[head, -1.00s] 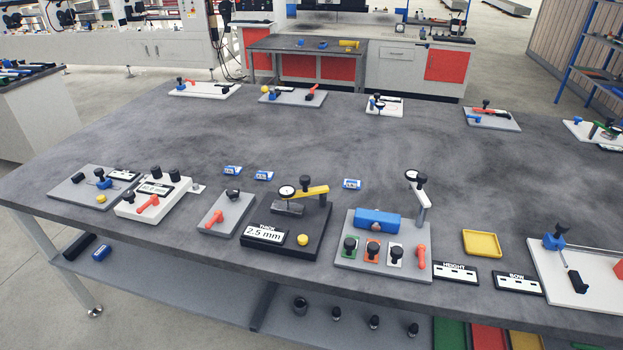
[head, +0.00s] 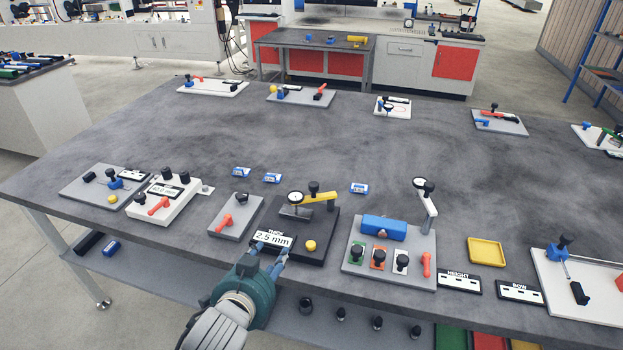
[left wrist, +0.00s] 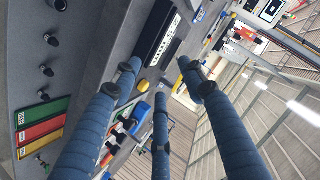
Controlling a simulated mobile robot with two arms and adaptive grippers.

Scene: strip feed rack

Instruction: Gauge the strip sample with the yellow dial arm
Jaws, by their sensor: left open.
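The yellow dial arm (head: 320,197) sits on a black-based thickness gauge (head: 322,250) near the table's front edge. It has a black knob on top and a round white dial (head: 296,197) at its left end. A grey strip sample (head: 294,213) appears to lie under the dial; I cannot tell whether the dial's tip touches it. My left gripper (head: 270,253) is open and empty at the gauge's front edge, by the "THICK 2.5 mm" plate (head: 273,239). Its spread blue fingers show in the left wrist view (left wrist: 160,85). My right gripper is out of view.
A yellow button (head: 310,246) is on the gauge base. A grey plate with a red handle (head: 225,222) stands to the left. A fixture with a blue block (head: 384,227) stands to the right.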

